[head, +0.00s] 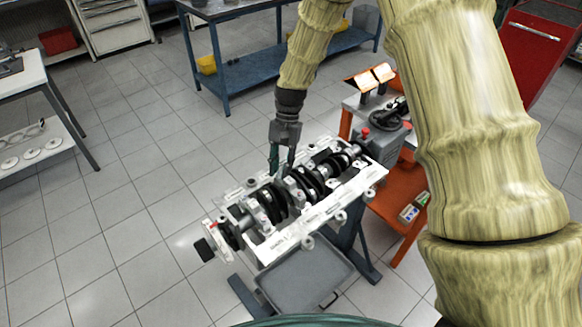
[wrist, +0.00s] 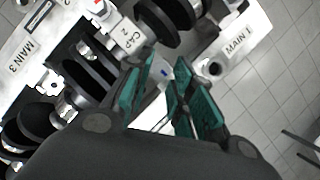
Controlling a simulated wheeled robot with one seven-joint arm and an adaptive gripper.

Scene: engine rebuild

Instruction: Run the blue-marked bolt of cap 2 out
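The engine block (head: 310,222) lies on a stand with the crankshaft in it. I cannot tell whether the pads touch the bolt. In the head view my gripper (head: 282,162) points down at the block's far side.
The block carries "MAIN 1" (wrist: 238,42) and "MAIN 3" (wrist: 26,58) labels. Dark crankshaft webs (wrist: 165,20) stand close to the fingers. A grey tray (head: 305,285) is below the block. An orange cart (head: 400,200) stands at the right. The tiled floor at left is clear.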

